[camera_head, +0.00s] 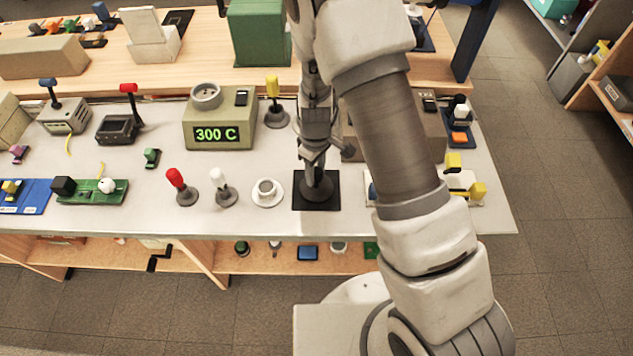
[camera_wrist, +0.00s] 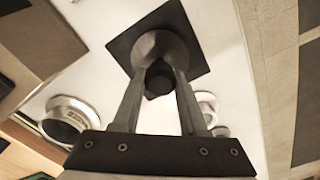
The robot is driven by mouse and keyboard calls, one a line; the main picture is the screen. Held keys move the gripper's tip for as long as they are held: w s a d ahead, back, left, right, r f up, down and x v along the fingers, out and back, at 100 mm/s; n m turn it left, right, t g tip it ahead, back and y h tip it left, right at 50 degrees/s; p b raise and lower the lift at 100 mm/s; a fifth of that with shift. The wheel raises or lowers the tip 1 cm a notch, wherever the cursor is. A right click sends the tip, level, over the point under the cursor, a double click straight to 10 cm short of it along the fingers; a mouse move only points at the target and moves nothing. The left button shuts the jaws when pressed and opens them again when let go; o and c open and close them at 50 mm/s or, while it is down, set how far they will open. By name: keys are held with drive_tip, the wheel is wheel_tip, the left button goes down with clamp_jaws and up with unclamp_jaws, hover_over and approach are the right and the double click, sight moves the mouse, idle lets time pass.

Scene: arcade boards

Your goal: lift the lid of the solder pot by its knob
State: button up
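The solder pot (camera_head: 206,96) is a grey ring-shaped pot on a khaki station whose green display (camera_head: 219,134) reads 300 C. Its top looks open. A dark grey round lid (camera_head: 318,190) is over a black square mat (camera_head: 300,204) on the bench, right of the white cup. The lid also shows in the wrist view (camera_wrist: 157,43), with its dark knob (camera_wrist: 158,82) toward the camera. My gripper (camera_wrist: 162,76) points down at it, with a finger close against each side of the knob. I cannot tell whether the lid touches the mat.
A white cup on a saucer (camera_head: 268,198), a white-topped lever (camera_head: 222,190) and a red-topped lever (camera_head: 180,190) stand left of the mat. A yellow-topped lever (camera_head: 275,110) stands behind. Yellow-handled items (camera_head: 477,191) lie at the right. The bench's front edge is close.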

clamp_jaws()
drive_tip(key=shift+r, duration=0.15)
